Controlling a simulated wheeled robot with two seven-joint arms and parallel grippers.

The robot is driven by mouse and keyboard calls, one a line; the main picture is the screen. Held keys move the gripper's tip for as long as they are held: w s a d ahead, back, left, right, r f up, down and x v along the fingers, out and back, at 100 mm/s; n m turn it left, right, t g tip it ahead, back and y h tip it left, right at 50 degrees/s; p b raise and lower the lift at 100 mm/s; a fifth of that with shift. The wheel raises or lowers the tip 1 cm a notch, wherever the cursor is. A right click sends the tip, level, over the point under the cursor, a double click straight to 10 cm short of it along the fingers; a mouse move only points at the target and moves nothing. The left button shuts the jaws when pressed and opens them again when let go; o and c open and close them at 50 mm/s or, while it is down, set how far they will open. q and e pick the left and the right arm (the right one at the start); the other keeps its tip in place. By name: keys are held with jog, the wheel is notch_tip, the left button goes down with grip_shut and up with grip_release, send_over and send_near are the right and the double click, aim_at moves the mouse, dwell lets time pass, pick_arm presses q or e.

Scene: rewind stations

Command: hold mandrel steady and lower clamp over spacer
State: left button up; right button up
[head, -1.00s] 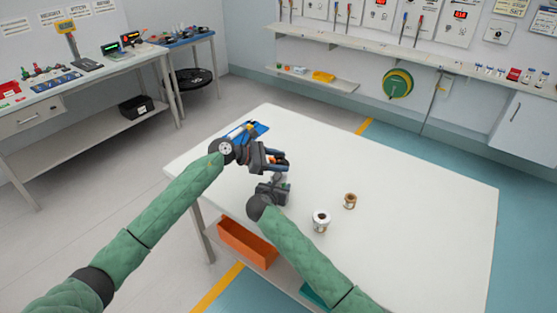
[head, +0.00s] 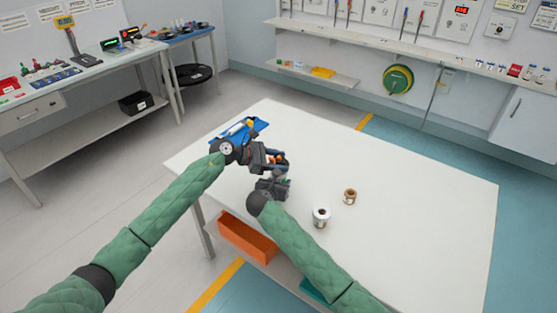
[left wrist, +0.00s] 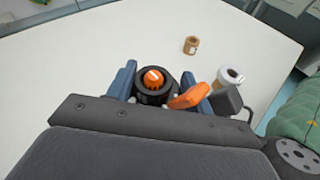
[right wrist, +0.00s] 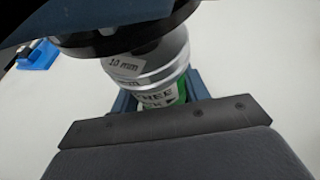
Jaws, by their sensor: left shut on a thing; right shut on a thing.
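My left gripper (head: 279,163) is shut on the dark clamp (left wrist: 148,94), which has an orange lever (left wrist: 188,96) and an orange piece in its middle. My right gripper (head: 281,183) is just below it, shut on the mandrel (right wrist: 176,98), whose lower part carries a green and white label. In the right wrist view a silver ring marked 10 mm, which looks like the spacer (right wrist: 150,62), sits above the fingers. The black underside of the clamp (right wrist: 115,42) is close over it. Whether the two touch is hard to tell.
A white roll (head: 321,217) and a smaller brown roll (head: 349,197) stand on the white table (head: 420,220), right of my grippers. A blue tray (head: 258,127) lies behind my left gripper. An orange bin (head: 247,240) is below the table's front edge. The table's right side is clear.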

pick_arm(q)
jog(key=shift+f, duration=0.9)
jog(key=o, duration=1.4)
jog(key=shift+f, duration=0.1)
jog(key=shift+a, duration=0.1)
jog(key=v, duration=1.2)
jog(key=shift+w, duration=0.1)
pick_arm(e)
jog(key=o, duration=1.2)
jog(key=shift+s, duration=0.1)
